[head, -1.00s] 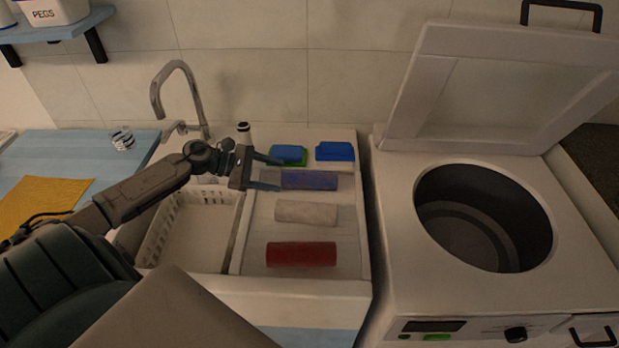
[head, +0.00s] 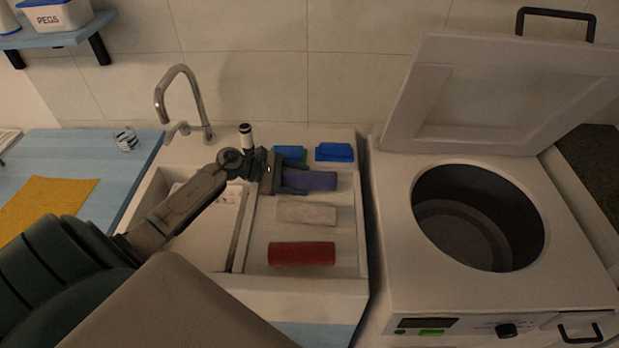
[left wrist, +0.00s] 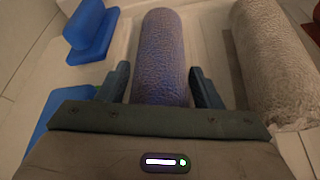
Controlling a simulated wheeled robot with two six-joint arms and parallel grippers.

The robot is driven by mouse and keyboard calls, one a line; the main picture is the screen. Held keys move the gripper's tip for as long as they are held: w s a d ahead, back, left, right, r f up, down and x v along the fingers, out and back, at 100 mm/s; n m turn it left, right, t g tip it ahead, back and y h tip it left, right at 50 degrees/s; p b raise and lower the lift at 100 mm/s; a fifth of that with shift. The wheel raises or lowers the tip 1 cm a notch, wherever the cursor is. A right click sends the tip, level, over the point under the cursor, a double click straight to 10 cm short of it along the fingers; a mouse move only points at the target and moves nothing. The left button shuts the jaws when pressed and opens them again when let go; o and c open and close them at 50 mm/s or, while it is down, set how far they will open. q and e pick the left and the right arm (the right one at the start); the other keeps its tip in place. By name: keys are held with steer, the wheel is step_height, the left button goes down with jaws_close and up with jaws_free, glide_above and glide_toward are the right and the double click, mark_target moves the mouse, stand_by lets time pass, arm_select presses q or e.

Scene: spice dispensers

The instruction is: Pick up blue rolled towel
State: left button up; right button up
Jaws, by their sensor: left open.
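The blue rolled towel (head: 312,181) lies at the back of the white tray area beside the sink, above a light grey roll and a red roll. In the left wrist view the towel (left wrist: 161,60) runs away from me between the fingers. My left gripper (head: 296,180) is open, with one finger on each side of the towel's near end. In the left wrist view the gripper (left wrist: 160,88) shows a gap beside the towel on each side. The towel's left end is partly hidden by the gripper in the head view. My right gripper is not in view.
The light grey roll (head: 306,213) and the red roll (head: 302,254) lie in front of the towel. Blue blocks (head: 335,152) stand close behind it. A faucet (head: 185,105) rises at the left. An open top-loading washer (head: 480,215) stands at the right.

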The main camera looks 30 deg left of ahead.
arm_select(q)
steer(key=c, duration=0.7)
steer(key=shift+c, duration=0.5)
